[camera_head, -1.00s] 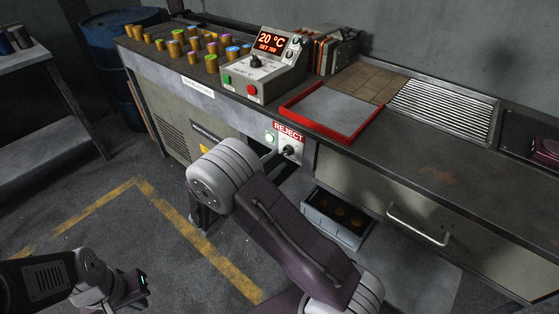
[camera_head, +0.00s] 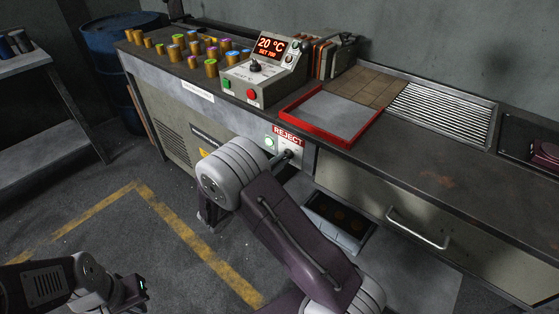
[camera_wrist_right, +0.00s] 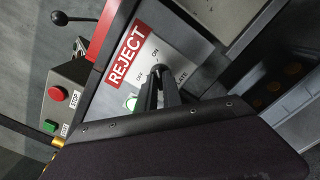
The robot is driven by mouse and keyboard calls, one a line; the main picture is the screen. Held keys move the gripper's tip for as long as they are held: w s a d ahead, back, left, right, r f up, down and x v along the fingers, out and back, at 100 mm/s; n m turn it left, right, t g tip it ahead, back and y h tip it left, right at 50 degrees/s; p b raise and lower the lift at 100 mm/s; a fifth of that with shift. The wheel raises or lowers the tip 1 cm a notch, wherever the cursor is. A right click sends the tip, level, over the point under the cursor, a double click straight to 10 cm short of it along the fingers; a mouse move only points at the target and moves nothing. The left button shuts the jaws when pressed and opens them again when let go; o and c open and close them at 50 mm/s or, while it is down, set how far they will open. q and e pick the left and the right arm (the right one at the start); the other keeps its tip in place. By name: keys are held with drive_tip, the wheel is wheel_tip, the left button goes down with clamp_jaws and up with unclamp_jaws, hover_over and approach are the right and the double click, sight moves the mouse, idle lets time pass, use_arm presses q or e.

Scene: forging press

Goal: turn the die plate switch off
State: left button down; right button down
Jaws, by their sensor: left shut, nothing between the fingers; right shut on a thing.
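The die plate switch (camera_head: 289,153) is a dark knob on a white panel on the bench front, under a red REJECT sign (camera_head: 289,136). The panel (camera_wrist_right: 177,54) also shows in the right wrist view, with ON and OFF printed around the knob and a partly covered label ending in "ATE". A green lamp (camera_head: 270,142) beside it is lit. My right gripper (camera_wrist_right: 161,82) is shut on the knob; its fingers hide most of it, so I cannot tell its setting. My left gripper (camera_head: 142,285) is shut and empty, low at the lower left.
A control box (camera_head: 262,75) on the bench reads 20 °C, SET 700, with green and red buttons. A red-framed tray (camera_head: 330,112), several coloured cylinders and a slatted rack (camera_head: 443,111) are on the bench. A small bin (camera_head: 338,222) sits below the switch.

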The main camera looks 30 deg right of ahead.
drive_tip(key=n+p, duration=1.1)
drive_tip(key=n, duration=0.1)
drive_tip(key=shift+s+r+n+p, duration=0.1)
drive_tip(key=shift+n+p, duration=1.25)
drive_tip(key=shift+n, duration=1.55)
drive_tip(key=c, duration=1.5)
unclamp_jaws()
drive_tip(key=v, duration=0.9)
